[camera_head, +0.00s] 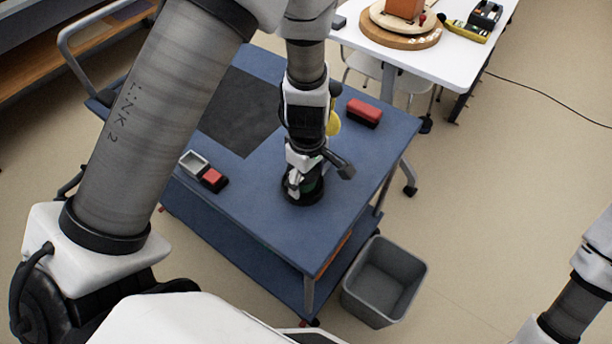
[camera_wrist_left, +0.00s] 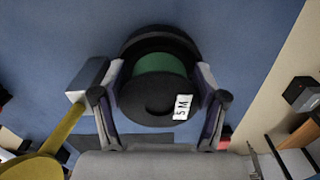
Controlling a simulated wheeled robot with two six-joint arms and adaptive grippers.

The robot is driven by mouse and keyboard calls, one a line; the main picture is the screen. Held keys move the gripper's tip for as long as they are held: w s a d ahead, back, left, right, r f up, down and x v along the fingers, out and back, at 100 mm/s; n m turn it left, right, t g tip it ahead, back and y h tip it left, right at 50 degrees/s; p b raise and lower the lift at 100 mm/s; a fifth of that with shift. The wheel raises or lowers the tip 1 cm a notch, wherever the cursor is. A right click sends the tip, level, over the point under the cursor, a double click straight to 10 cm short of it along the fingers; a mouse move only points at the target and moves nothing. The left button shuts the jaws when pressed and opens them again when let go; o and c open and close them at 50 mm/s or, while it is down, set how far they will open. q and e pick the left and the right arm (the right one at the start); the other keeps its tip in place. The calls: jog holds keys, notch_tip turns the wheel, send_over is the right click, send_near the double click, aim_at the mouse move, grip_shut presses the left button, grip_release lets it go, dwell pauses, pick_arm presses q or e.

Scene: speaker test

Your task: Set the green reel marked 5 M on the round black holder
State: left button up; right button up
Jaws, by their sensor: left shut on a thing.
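The green reel (camera_wrist_left: 160,64) has black flanges and a white 5 M label (camera_wrist_left: 182,107). In the left wrist view my left gripper (camera_wrist_left: 164,100) is shut on it, one finger at each side. The round black holder (camera_wrist_left: 158,34) shows as a dark rim behind the reel. In the head view the holder (camera_head: 303,199) stands on the blue table under my left gripper (camera_head: 302,178), which hides most of the reel. The reel is over or in the holder; I cannot tell whether it rests on it. My right gripper is out of view.
A grey-headed tool (camera_head: 341,164) with a yellow part lies close beside the gripper. A red block (camera_head: 364,112), a red-and-black block (camera_head: 214,180) and a small grey tray (camera_head: 193,163) are on the blue table (camera_head: 255,190). A grey bin (camera_head: 385,285) stands on the floor.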

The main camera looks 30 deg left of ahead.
pick_arm(q)
jog(key=shift+p, duration=0.3)
dwell(0.4)
jog(key=shift+f+b, duration=0.3)
jog(key=shift+f, duration=0.05)
jog(key=shift+r, duration=0.15)
jog(key=shift+r+p, duration=0.75)
jog(key=shift+p, duration=0.25)
dwell(0.5)
jog(key=shift+f+b, duration=0.5)
jog(key=shift+f, duration=0.4)
jog(key=shift+r, duration=0.1)
